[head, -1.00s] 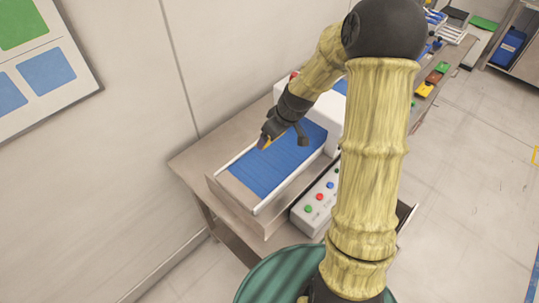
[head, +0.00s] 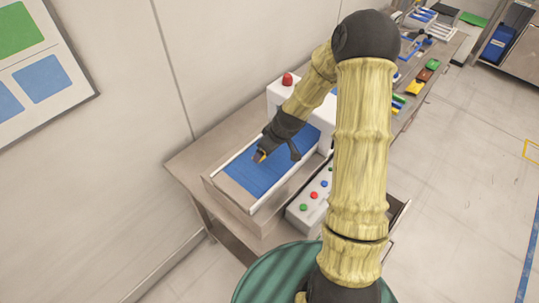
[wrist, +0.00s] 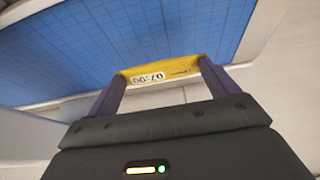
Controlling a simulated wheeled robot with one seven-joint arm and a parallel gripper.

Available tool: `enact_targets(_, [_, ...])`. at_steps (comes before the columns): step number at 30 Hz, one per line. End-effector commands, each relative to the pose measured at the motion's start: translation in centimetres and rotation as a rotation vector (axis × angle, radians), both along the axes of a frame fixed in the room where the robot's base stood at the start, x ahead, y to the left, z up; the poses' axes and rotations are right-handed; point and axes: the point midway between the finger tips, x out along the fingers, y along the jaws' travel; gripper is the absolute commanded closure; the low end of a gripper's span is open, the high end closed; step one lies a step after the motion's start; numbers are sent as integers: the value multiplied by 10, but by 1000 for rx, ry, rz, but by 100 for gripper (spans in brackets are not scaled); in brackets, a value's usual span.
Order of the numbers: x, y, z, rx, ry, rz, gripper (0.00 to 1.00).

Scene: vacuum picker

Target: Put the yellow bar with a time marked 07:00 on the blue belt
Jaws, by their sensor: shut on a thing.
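My gripper (head: 260,156) is shut on a yellow bar (wrist: 180,72), held across between the two fingertips in the wrist view. The bar's white label is upside down there and appears to read 07:00. In the head view only a small bit of the bar shows at the fingertips. The blue belt (head: 250,182) lies under the gripper in the head view. It also fills the upper part of the wrist view (wrist: 150,35). I cannot tell whether the bar touches the belt.
White rails (head: 272,197) edge the belt, with a white housing and red beacon (head: 287,79) behind. A button panel (head: 312,199) stands at its right. Several coloured bars (head: 415,88) lie on the far table. A green round surface (head: 270,272) is in front.

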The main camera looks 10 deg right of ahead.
Motion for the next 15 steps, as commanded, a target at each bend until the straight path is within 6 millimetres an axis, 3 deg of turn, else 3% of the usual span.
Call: enact_targets(15, [0,-2,-41,1,2,-4,36])
